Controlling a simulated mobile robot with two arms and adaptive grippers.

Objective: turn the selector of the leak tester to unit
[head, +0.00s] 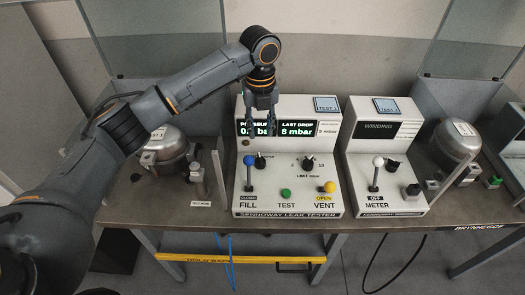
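The leak tester (243,190) is a white console with a sloped front on the bench in the middle of the head view. Its display (297,130) reads LAST DROP 8 mbar; the pressure reading is partly covered by my gripper. A black selector knob (260,162) sits on the upper left of the panel; its small labels are too blurred to read. A second black knob (309,163) is labelled LIMIT mbar. My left gripper (262,133) points down in front of the display, above the selector knob and apart from it. Its fingers are spread, with nothing between them. My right gripper is out of view.
A blue-topped FILL lever (249,173), green TEST button (286,194) and yellow VENT lever (329,187) stand on the same panel. A winding meter console (402,203) is to the right. Compressors (167,150) (457,141) stand at both sides.

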